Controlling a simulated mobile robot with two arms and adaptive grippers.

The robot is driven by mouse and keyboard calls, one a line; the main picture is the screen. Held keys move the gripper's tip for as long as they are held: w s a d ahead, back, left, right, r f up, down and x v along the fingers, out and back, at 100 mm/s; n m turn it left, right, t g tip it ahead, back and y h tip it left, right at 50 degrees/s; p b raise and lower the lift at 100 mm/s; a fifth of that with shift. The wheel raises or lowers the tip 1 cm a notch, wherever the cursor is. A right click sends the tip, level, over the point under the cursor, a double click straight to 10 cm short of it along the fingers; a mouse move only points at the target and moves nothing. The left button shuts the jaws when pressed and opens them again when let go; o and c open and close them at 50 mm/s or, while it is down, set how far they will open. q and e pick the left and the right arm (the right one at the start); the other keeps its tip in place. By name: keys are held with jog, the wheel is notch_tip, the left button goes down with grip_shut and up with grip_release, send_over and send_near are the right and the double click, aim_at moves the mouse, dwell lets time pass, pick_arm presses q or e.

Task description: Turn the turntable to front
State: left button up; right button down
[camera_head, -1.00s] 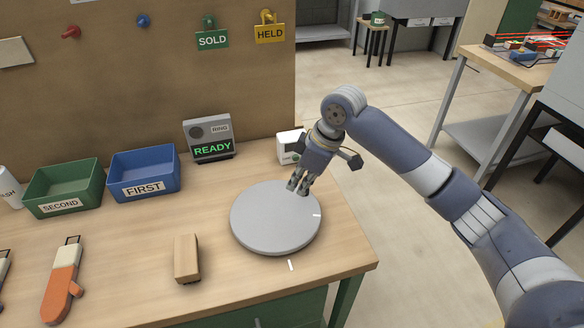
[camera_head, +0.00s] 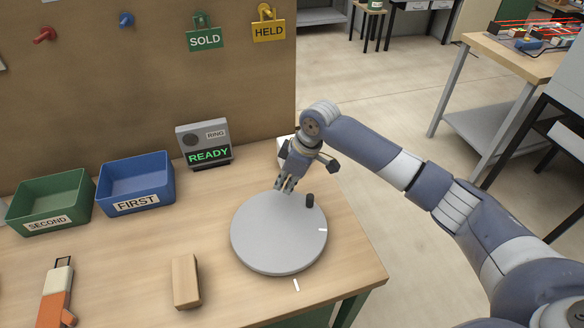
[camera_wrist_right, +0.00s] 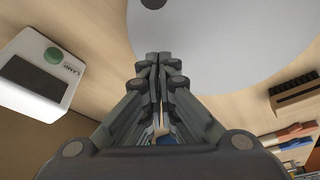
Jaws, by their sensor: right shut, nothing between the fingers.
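The turntable (camera_head: 278,240) is a grey round disc lying on the bench. A short black peg (camera_head: 310,200) stands near its back right rim, and the peg's top shows at the upper edge of the right wrist view (camera_wrist_right: 153,4). A white mark (camera_head: 323,230) lies on the disc near its right rim. A white line (camera_head: 296,285) is on the bench at the disc's front. My right gripper (camera_head: 283,188) is shut and empty, pointing down at the disc's back edge, left of the peg and apart from it. My left gripper is not in view.
A white box with a green button (camera_wrist_right: 40,80) stands behind the disc, beside my right gripper. A READY display (camera_head: 204,145), a blue FIRST bin (camera_head: 137,190) and a green SECOND bin (camera_head: 48,205) stand behind left. A wooden block (camera_head: 186,281) lies left of the disc.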

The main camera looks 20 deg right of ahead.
aim_at(298, 203)
jog(key=shift+s+d+f+p, duration=0.2)
jog(key=shift+s+d+p, duration=0.2)
jog(key=shift+d, duration=0.2)
jog(key=shift+s+d+f+p, duration=0.15)
jog(key=shift+s+d+p, duration=0.25)
jog(key=shift+d, duration=0.15)
jog(key=shift+s+d, duration=0.2)
jog(key=shift+d, duration=0.3)
jog(key=shift+f, duration=0.1)
jog(key=shift+a, duration=0.1)
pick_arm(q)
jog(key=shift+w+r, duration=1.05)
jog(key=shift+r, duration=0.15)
